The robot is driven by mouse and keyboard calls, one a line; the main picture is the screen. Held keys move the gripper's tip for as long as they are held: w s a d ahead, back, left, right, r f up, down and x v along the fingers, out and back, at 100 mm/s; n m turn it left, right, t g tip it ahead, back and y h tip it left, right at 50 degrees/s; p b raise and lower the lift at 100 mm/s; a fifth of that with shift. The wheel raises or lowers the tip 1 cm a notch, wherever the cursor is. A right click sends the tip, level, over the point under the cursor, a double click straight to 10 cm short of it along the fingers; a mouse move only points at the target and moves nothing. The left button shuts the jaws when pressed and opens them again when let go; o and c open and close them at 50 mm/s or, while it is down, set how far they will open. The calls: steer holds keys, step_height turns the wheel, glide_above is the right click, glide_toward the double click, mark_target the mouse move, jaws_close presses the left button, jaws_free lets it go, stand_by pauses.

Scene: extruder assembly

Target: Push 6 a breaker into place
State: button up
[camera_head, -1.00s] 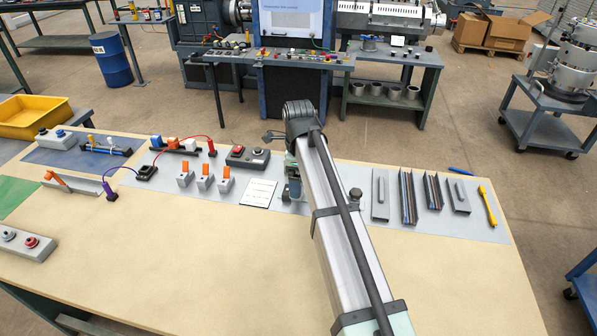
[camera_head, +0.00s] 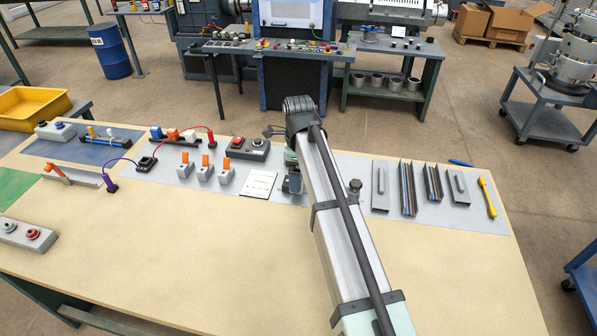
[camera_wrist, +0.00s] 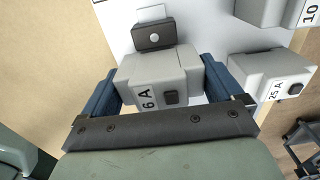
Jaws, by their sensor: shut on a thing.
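The 6 A breaker (camera_wrist: 150,68) is a light grey block with a "6 A" label and a small black toggle, seen in the wrist view. My gripper (camera_wrist: 162,84) has its two blue fingers on either side of it and is shut on it. A dark block with a round white spot (camera_wrist: 153,36) sits just beyond the breaker; I cannot tell whether they touch. In the head view my arm hides most of the gripper and the breaker. How the breaker is seated underneath is hidden.
A 25 A breaker (camera_wrist: 270,78) stands close to the right, and a block marked "10" (camera_wrist: 280,12) lies beyond it. In the head view, grey blocks with orange levers (camera_head: 204,172) stand left of my arm. Metal channels (camera_head: 408,188) lie to its right.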

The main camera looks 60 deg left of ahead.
steer(key=shift+f, duration=0.9)
steer(key=o, duration=0.7)
steer(key=shift+o, duration=0.2)
step_height(320, 180, up, 14)
steer(key=shift+f, duration=0.15)
stand_by(0.4)
